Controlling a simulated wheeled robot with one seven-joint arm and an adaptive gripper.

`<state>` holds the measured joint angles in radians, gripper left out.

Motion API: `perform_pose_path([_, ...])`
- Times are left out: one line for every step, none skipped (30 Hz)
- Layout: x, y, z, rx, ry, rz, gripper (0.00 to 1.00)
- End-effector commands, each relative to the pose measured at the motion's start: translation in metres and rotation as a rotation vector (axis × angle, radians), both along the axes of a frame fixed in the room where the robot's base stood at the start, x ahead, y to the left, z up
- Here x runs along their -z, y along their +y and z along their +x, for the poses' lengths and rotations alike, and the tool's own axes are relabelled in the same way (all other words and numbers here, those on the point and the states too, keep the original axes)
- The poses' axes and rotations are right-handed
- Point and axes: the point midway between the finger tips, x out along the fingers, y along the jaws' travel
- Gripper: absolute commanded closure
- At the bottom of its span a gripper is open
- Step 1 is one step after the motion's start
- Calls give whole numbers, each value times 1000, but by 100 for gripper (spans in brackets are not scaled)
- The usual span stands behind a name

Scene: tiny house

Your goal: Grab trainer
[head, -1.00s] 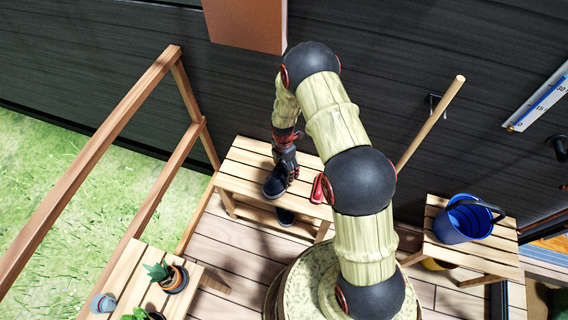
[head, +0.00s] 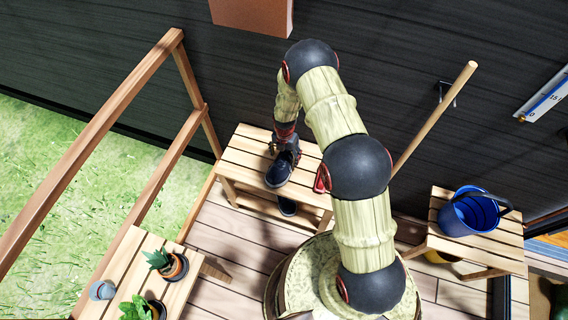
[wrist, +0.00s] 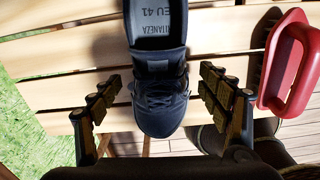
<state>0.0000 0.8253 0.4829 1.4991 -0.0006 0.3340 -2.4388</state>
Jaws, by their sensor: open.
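A dark navy trainer (head: 279,170) sits on the slatted wooden bench (head: 236,165). In the wrist view the trainer (wrist: 158,92) lies with its toe toward me and its insole lettering showing. My gripper (wrist: 160,95) is open, with one finger on each side of the trainer's front part and a gap showing on both sides. A second dark shoe (head: 287,206) shows below the bench's front edge.
A red handled object (wrist: 291,62) lies on the bench right of the trainer. A blue bucket (head: 468,214) stands on a stool at the right. A wooden pole (head: 436,115) leans at the wall. Potted plants (head: 168,265) stand on the lower-left table. Wooden railing (head: 95,140) runs along the left.

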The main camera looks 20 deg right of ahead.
Motion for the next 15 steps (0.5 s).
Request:
perform_pose_path([10,0,-1,0,1,0,23])
perform_pose_path([13,0,-1,1,1,0,23])
perform_pose_path([15,-1,0,1,1,-1,23])
perform_pose_path([16,-1,0,1,1,-1,23])
perform_pose_path([16,-1,0,1,1,-1,23])
perform_pose_path([16,-1,0,1,-1,-1,23])
perform_pose_path([15,-1,0,1,-1,-1,23])
perform_pose_path([15,-1,0,1,-1,-1,23])
perform_pose_path([15,-1,0,1,-1,-1,23])
perform_pose_path([15,-1,0,1,-1,-1,23])
perform_pose_path([15,-1,0,1,-1,-1,25])
perform_pose_path([15,-1,0,1,0,0,27])
perform_pose_path([15,-1,0,1,0,0,29])
perform_pose_path([15,-1,0,1,1,-1,31])
perform_pose_path([15,-1,0,1,1,-1,33])
